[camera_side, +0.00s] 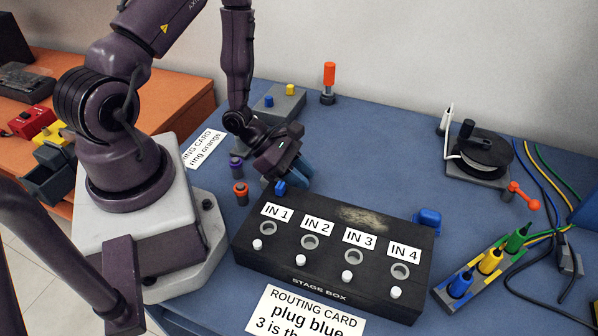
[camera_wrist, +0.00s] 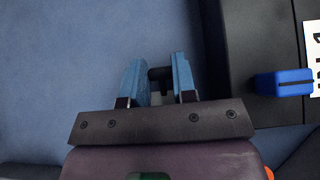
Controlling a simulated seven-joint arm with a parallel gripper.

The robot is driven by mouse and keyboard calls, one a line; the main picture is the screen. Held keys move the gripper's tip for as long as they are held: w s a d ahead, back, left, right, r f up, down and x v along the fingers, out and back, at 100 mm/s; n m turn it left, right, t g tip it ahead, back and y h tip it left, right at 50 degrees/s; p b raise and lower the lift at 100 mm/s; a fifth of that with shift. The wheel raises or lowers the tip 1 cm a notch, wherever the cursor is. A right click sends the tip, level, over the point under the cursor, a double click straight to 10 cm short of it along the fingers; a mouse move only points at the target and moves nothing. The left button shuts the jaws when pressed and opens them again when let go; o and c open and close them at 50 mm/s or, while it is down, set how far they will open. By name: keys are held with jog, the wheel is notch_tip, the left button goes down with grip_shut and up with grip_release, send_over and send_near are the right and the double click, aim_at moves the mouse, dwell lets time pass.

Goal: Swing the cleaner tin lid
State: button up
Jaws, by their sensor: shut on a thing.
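My gripper (camera_side: 294,178) reaches down to the blue table just behind the left end of the stage box. In the wrist view its two blue fingers (camera_wrist: 160,84) are closed on a small dark piece (camera_wrist: 159,74), with a pale grey patch below it. I cannot tell whether this piece belongs to the cleaner tin or its lid. In the side view the gripper hides whatever is between the fingers. No tin can be clearly made out in either view.
The black stage box (camera_side: 258,250) stands just in front of my gripper, with blue side parts (camera_side: 281,188). Two small ringed plugs (camera_side: 240,190) stand to the left. A grey block (camera_side: 279,105) and an orange-handled tool (camera_side: 328,82) are behind. A cable reel (camera_side: 478,150) stands right.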

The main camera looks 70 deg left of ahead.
jog(key=shift+s+a+f, duration=0.1)
jog(key=shift+s+a, duration=0.1)
jog(key=shift+s+a+r, duration=0.1)
jog(key=shift+r, duration=0.6)
jog(key=shift+s+a+r, duration=0.1)
jog(key=shift+r, duration=0.55)
jog(key=shift+a+r, duration=0.2)
jog(key=shift+r, duration=0.45)
jog(key=shift+s+a+r, duration=0.2)
jog(key=shift+s+r, duration=0.1)
jog(key=shift+r, duration=0.3)
jog(key=shift+v, duration=1.25)
jog(key=shift+r, duration=0.15)
